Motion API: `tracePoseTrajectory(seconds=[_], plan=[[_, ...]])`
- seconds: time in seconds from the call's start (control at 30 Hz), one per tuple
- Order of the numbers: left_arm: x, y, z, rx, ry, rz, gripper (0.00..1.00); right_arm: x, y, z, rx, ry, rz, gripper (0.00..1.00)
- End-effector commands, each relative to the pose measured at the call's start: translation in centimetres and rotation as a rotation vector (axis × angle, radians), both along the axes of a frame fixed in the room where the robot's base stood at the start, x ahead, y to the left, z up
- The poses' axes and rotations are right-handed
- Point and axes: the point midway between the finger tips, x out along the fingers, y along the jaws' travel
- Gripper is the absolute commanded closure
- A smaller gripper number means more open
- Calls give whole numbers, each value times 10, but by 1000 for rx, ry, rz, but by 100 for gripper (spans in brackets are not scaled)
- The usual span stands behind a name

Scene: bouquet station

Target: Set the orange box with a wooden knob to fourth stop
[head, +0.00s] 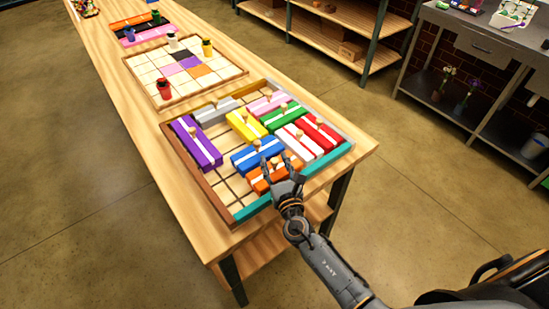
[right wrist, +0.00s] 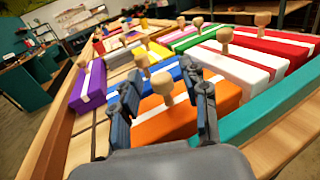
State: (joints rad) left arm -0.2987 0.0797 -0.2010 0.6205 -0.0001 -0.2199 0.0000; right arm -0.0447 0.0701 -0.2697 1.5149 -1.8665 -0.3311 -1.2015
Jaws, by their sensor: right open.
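The orange box (head: 259,186) with a white stripe lies near the front edge of a sliding-block tray (head: 219,197). It also shows in the right wrist view (right wrist: 168,125), with its wooden knob (right wrist: 163,86) standing up from the top. My right gripper (head: 275,163) is over the orange box, its fingers open on either side of the knob. In the right wrist view the open fingers (right wrist: 163,93) appear apart from the knob. My left gripper is not in view.
A blue box (head: 246,163) lies just behind the orange one. Yellow (head: 243,128), green (head: 290,114), white, red, pink, grey and purple (head: 187,136) boxes share the tray. Bare slots show left of the orange box. A teal rim (head: 326,173) borders the near right side.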

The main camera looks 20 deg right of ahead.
Motion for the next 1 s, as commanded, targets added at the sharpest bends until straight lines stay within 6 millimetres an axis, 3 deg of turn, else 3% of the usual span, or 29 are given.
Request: tracePoseTrajectory(seconds=[0.4, 0.43, 0.63, 0.87, 1.0], plan=[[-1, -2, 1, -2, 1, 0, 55, 11, -1, 0, 1, 1, -1, 55], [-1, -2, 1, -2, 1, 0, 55, 11, -1, 0, 1, 1, -1, 57], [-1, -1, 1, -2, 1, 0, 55, 11, -1, 0, 1, 1, -1, 98], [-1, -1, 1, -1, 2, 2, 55, 10, 0, 0, 1, 1, 0, 100], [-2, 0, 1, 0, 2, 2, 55, 5, 14, -1, 3, 1, 2, 100]])
